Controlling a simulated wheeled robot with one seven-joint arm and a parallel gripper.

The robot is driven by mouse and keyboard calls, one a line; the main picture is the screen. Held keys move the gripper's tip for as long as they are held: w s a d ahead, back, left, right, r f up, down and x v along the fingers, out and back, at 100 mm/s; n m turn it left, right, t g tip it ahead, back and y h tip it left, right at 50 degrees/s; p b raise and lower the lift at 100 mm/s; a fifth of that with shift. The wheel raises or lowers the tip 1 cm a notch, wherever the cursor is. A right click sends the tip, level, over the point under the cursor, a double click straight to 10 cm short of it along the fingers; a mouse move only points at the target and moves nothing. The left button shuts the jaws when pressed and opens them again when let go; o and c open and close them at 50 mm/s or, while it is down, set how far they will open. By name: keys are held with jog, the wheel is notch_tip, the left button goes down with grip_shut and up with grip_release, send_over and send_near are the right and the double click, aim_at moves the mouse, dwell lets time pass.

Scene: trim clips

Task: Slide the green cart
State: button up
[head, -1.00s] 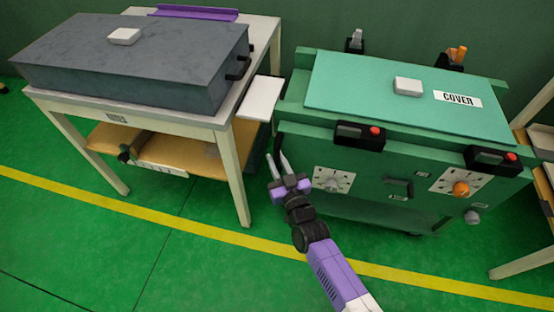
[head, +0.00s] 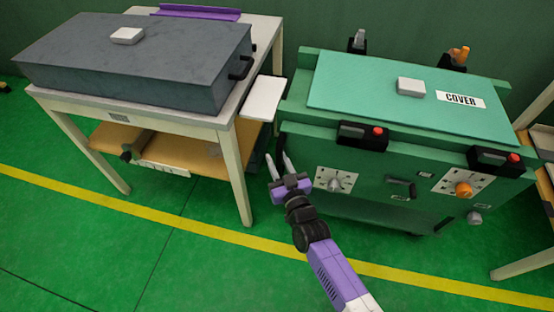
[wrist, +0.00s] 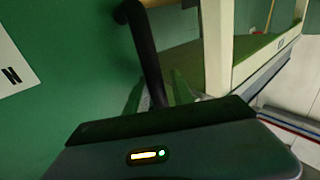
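The green cart (head: 330,197) stands right of centre in the head view, with a lighter green lid labelled COVER (head: 390,103) on top. My gripper (head: 279,163) is at the cart's front left corner, with its two pale fingers parted. In the wrist view a black bar handle (wrist: 146,50) runs beside a green wall with a white label and comes down to my gripper's body. The finger tips are hard to make out there, and I cannot tell whether they touch the bar.
A pale table (head: 225,122) with a grey box (head: 140,65) stands close on the cart's left, a white flap (head: 263,98) in the gap. Another pale-legged table (head: 525,262) is at the right edge. Green floor with a yellow line (head: 170,215) is clear in front.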

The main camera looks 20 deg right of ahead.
jog(key=s, duration=0.8)
jog(key=shift+p, duration=0.45)
jog(key=shift+w+a, duration=0.1)
jog(key=shift+a, duration=0.05)
jog(key=s+r+g, duration=0.1)
jog(key=s+r, duration=0.4)
jog(key=s, duration=0.7)
jog(key=s+r+g, duration=0.1)
jog(key=s+r, duration=0.5)
jog(key=s, duration=0.6)
jog(key=s+r+g, duration=0.1)
jog(key=s+r, duration=0.4)
jog(key=s, duration=0.8)
notch_tip(320, 180, up, 13)
jog(key=p, duration=1.2)
jog(key=shift+w+d+f+y, duration=0.15)
jog(key=shift+w+d+y, duration=0.15)
jog(key=shift+w+d, duration=0.15)
